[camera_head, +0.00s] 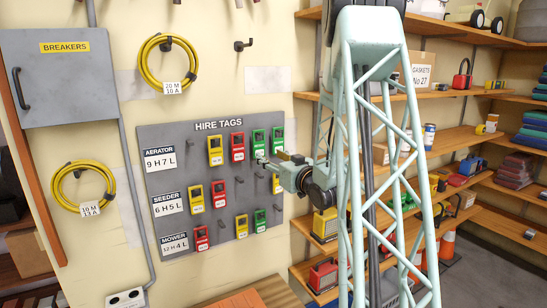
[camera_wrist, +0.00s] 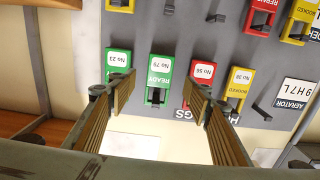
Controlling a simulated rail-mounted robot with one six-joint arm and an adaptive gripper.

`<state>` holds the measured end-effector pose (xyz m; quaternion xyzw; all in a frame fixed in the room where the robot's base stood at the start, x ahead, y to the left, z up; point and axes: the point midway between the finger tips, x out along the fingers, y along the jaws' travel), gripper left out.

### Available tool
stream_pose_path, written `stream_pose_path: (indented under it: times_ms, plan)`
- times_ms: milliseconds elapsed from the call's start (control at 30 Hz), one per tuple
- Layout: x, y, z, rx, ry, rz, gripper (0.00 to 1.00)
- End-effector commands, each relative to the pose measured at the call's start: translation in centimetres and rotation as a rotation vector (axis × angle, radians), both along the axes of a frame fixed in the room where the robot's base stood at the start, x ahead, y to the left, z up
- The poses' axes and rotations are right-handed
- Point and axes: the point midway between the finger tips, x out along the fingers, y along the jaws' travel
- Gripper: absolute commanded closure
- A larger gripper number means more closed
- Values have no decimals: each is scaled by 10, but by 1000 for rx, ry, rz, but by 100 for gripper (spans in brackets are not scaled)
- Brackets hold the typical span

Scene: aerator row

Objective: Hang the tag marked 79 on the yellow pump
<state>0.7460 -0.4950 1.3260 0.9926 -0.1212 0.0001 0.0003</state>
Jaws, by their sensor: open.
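The tag marked 79 (camera_wrist: 159,80) is green with a READY label and hangs on the tag board; in the head view it is the green tag (camera_head: 258,142) in the top row. My gripper (camera_wrist: 155,86) is open in the wrist view, its fingers on either side of this tag, apparently empty; contact cannot be told. The head view shows my gripper (camera_head: 264,162) just below the tag. A yellow machine (camera_head: 325,223) stands on a shelf right of the board, partly hidden by my arm; I cannot tell if it is the yellow pump.
Red tag 56 (camera_wrist: 202,73) and green tag 23 (camera_wrist: 118,62) hang close on either side. The grey board (camera_head: 185,135) has several other tags and bare pegs. Shelves (camera_head: 455,138) with tools fill the right. A breaker box (camera_head: 60,80) and yellow cables (camera_head: 146,65) hang left.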

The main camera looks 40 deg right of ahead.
Motion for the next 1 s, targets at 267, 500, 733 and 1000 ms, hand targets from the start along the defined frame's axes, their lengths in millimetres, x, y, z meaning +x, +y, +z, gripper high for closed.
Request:
stream_pose_path:
  times_ms: [267, 500, 733, 1000]
  plan:
    - [20, -5, 2, 0, 0, 0, 55]
    - [37, -9, 1, 1, 1, 1, 55]
    - [53, -13, -1, 0, -1, 0, 55]
    - [71, -17, -1, 0, -1, 1, 55]
